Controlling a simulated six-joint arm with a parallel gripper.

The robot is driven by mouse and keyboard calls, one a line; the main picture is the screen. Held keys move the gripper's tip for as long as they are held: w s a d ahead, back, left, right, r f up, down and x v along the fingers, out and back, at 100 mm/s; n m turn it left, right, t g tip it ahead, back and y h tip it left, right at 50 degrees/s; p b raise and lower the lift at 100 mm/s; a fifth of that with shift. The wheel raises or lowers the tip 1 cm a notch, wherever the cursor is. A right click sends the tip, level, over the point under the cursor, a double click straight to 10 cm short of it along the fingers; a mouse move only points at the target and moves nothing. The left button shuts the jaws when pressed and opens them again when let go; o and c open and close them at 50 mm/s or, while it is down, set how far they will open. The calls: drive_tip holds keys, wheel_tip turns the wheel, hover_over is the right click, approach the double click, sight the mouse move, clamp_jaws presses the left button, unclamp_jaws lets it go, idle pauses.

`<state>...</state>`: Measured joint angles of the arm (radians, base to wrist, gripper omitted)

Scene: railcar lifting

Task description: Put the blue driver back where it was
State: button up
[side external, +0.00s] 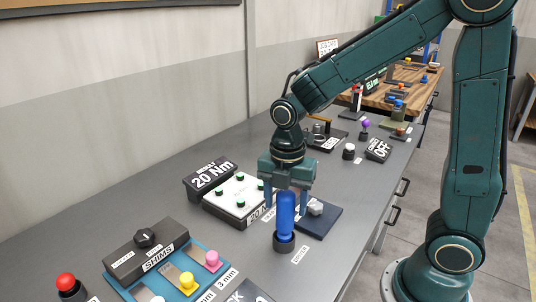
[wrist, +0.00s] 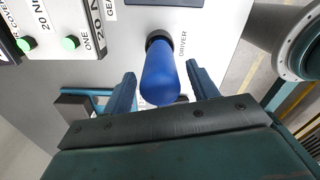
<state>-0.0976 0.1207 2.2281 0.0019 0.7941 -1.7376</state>
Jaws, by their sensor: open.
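The blue driver (side external: 286,215) stands upright in a dark round holder (side external: 284,243) on the grey bench, beside a label reading DRIVER. In the wrist view the driver (wrist: 160,78) points up toward the camera, between my fingers. My gripper (side external: 286,205) is above and around the top of the driver, with its jaws open. In the wrist view my gripper (wrist: 160,78) shows a gap on both sides of the handle. The lower end of the driver is hidden in the holder (wrist: 158,38).
A dark pad with a grey lump (side external: 317,208) lies close on the right. The SHIMS unit (side external: 147,250) is at the front left.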

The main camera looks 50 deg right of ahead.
drive_tip(key=shift+r, duration=0.1)
wheel_tip(320, 180, up, 12)
idle(0.7)
drive_tip(key=shift+r, duration=0.1)
idle(0.4)
drive_tip(key=s+d+m+t, duration=0.3)
drive_tip(key=s+m+t, duration=0.2)
drive_tip(key=s+m, duration=0.8)
drive_tip(key=shift+s+m+t, duration=0.3)
drive_tip(key=shift+m, duration=3.7)
